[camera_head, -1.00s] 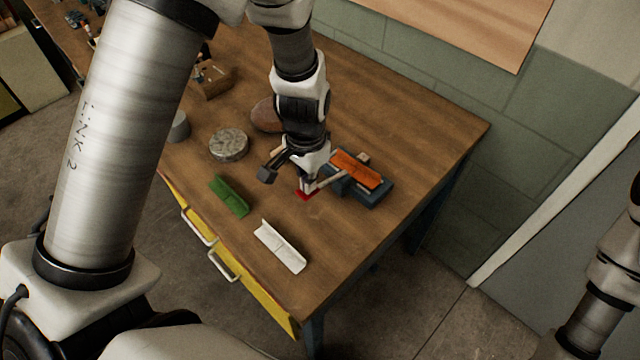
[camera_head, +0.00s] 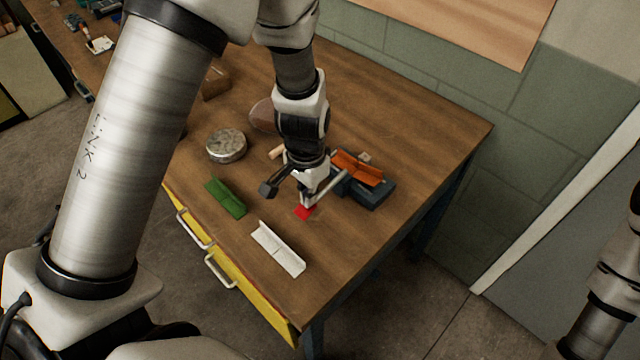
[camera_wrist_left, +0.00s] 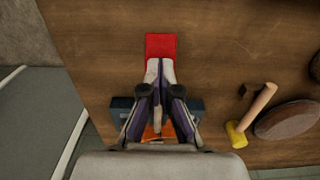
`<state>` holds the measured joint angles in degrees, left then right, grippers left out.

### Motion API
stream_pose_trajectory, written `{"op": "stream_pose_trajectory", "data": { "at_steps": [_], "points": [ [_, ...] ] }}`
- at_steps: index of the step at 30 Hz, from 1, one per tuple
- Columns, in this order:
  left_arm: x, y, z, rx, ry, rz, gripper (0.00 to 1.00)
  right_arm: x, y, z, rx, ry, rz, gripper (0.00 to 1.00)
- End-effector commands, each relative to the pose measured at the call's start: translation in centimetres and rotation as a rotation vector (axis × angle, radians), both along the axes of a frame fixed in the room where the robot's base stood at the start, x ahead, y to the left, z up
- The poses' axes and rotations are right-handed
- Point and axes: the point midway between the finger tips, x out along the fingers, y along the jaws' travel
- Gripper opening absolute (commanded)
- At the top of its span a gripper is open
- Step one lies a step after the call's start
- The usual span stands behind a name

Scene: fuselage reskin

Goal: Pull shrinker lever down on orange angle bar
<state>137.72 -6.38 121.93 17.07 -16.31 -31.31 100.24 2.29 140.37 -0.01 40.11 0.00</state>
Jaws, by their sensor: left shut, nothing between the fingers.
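The orange angle bar (camera_head: 357,167) sits on the dark blue shrinker (camera_head: 372,190), right of my left gripper. A light lever (camera_head: 330,186) runs from the shrinker down-left to a red grip (camera_head: 305,213) low over the table. My left gripper (camera_head: 307,201) is shut and empty, with its fingertips at the red grip. In the left wrist view the red grip (camera_wrist_left: 161,46) lies just beyond the closed fingertips (camera_wrist_left: 161,64). There the fingers hide most of the shrinker (camera_wrist_left: 121,106) and orange bar (camera_wrist_left: 155,132). My right gripper is out of view.
A green angle bar (camera_head: 226,197) and a white one (camera_head: 278,248) lie along the table's (camera_head: 420,140) drawer side. A round tin (camera_head: 226,146) and brown oval object (camera_head: 263,115) stand left. A yellow-headed hammer (camera_wrist_left: 237,130) lies nearby. The table's right end is clear.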

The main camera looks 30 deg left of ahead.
Motion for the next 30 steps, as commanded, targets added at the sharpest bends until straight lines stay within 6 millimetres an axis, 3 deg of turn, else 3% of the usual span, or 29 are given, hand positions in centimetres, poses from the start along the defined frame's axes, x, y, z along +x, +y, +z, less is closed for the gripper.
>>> {"op": "stream_pose_trajectory", "data": {
  "at_steps": [8,30],
  "points": [
    [0.0,0.0,0.7,0.0,-0.001,0.0,0.0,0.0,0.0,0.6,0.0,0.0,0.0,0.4],
    [0.0,0.0,7.9,0.001,0.0,-0.001,0.0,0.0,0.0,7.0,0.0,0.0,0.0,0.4]
  ]
}}
